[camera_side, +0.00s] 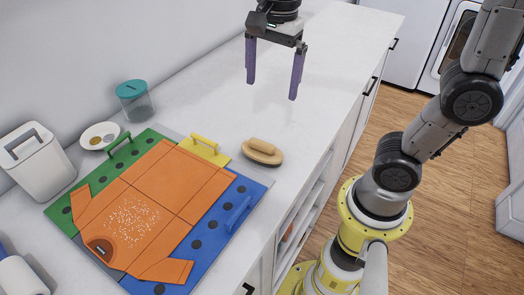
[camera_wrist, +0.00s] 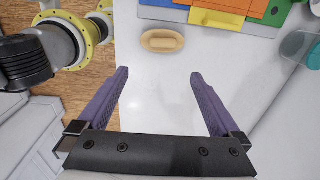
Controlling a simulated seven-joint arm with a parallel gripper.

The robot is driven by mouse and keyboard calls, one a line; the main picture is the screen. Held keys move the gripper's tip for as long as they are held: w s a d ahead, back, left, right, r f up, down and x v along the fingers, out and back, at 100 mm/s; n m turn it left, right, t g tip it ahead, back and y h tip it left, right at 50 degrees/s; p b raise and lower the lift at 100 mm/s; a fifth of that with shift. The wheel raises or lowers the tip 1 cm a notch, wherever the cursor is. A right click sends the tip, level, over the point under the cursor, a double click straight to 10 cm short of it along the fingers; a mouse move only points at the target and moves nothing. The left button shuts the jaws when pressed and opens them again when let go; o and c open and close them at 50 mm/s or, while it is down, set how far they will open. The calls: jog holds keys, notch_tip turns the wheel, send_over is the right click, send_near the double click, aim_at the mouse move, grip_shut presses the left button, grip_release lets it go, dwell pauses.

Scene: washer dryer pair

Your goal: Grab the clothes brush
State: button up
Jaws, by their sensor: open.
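The clothes brush (camera_side: 263,151) is an oval, tan-wooden block with a raised handle on top. It lies on the white counter beside the folding board's corner. It also shows in the wrist view (camera_wrist: 162,41), near the top, beyond my fingertips. My gripper (camera_side: 271,90) has purple fingers spread wide and nothing between them. It hangs above the counter, higher than the brush and farther back along the counter. In the wrist view my gripper (camera_wrist: 158,74) has bare counter between its fingers.
An orange sweater (camera_side: 150,205) lies on a green, blue and yellow folding board (camera_side: 247,192) at the left. A teal-lidded jar (camera_side: 135,102), a small dish (camera_side: 99,135) and a white container (camera_side: 37,160) stand by the wall. The counter around the brush's far side is clear.

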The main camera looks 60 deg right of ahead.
jog(key=w+f, duration=0.1)
send_over(262, 142)
jog(key=shift+g, duration=0.3)
jog(key=f, duration=0.9)
jog(key=shift+s, duration=0.2)
jog(key=shift+w+f, duration=0.2)
jog(key=shift+f, duration=2.55)
jog(key=c, duration=1.3)
jog(key=shift+r, duration=0.15)
